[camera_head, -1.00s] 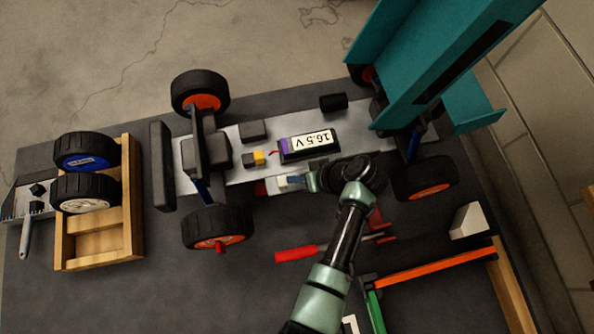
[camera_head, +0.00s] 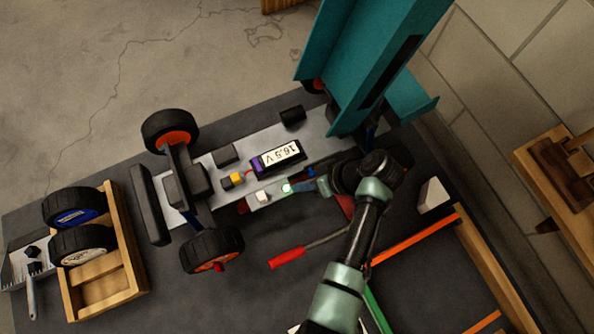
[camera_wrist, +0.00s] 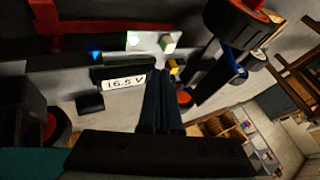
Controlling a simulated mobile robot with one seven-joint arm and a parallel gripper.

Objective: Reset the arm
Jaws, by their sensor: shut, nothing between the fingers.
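My gripper (camera_head: 299,187) is at the near side of the car chassis in the head view, pointing left. Its dark fingers (camera_wrist: 161,75) are together and empty in the wrist view, with their tips close to a pale switch plate (camera_wrist: 150,42). I cannot tell whether they touch it. A green light (camera_head: 286,188) glows just left of the fingertips. The racecar chassis (camera_head: 215,185) lies on the dark table with its battery marked 16.5 V (camera_head: 277,158). My arm reaches up from the bottom of the head view and bends sharply at the wrist.
A red-handled tool (camera_head: 287,258) lies on the table in front of the car. A wooden crate (camera_head: 128,243) with two wheels stands left. The teal body shell (camera_head: 372,65) rises behind my wrist. A tray with an orange edge (camera_head: 415,240) and a white block (camera_head: 433,195) are at right.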

